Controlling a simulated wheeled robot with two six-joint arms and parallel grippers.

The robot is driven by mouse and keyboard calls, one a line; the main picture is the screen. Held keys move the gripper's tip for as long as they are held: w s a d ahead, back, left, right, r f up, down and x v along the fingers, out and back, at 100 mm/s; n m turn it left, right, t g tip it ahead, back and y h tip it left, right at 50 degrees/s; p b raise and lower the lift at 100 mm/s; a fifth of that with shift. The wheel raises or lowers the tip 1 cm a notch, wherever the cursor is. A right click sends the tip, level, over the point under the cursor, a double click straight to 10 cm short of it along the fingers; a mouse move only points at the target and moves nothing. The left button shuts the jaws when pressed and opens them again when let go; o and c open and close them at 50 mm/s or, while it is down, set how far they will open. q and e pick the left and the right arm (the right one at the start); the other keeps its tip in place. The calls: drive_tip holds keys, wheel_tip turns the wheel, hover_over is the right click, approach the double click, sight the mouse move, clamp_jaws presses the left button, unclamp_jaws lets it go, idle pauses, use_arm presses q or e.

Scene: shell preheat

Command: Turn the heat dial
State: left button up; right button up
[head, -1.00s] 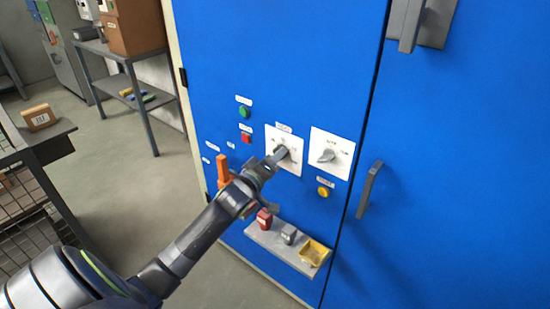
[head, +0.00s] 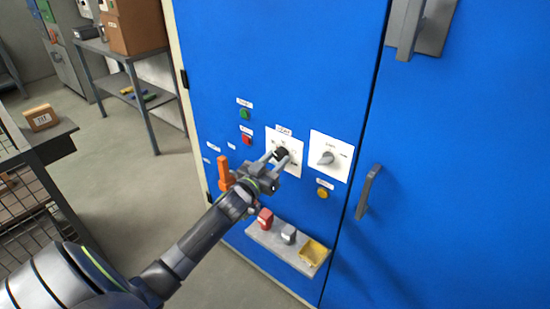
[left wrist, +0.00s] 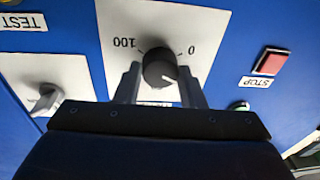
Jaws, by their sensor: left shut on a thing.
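The heat dial is a round black knob (head: 281,153) on a white plate (head: 292,140) on the blue cabinet door. In the left wrist view the knob (left wrist: 159,68) shows a white pointer mark angled down and right, and the plate, seen upside down, reads 100 and 0. My left gripper (head: 275,161) is at the plate, with one finger on each side of the knob, shut on it. Both fingers also show in the left wrist view (left wrist: 159,86). My right gripper is not in view.
A grey selector switch (head: 326,158) sits on a second white plate to the right. A red button (head: 246,140), a green button (head: 244,114), a yellow button (head: 323,193) and an orange handle (head: 224,174) are near. A small shelf (head: 281,249) juts out below.

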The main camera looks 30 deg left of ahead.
use_arm(q)
drive_tip(key=m+p, duration=0.2)
drive_tip(key=m, duration=0.2)
drive_tip(key=shift+r+h, duration=0.15)
drive_tip(key=shift+h, duration=0.15)
drive_tip(key=m+p, duration=0.1)
drive_tip(key=m, duration=0.2)
drive_tip(key=shift+a, duration=0.1)
drive_tip(key=m, duration=0.3)
drive_tip(key=m+h+p, duration=0.1)
drive_tip(key=m, duration=0.3)
drive_tip(key=shift+a+h, duration=0.1)
drive_tip(key=shift+h, duration=0.2)
drive_tip(key=m, duration=0.3)
drive_tip(key=m+g+h+p, duration=0.1)
drive_tip(key=m, duration=0.3)
drive_tip(key=m+p, duration=0.1)
drive_tip(key=m, duration=0.4)
drive_tip(key=m+g+p, duration=0.1)
drive_tip(key=m, duration=0.3)
drive_tip(key=m+p, duration=0.1)
drive_tip(key=m, duration=0.3)
drive_tip(key=shift+m+y, duration=0.3)
drive_tip(key=shift+m+g+y+p, duration=0.3)
drive_tip(key=shift+m+p, duration=0.25)
drive_tip(key=shift+m, duration=1.35)
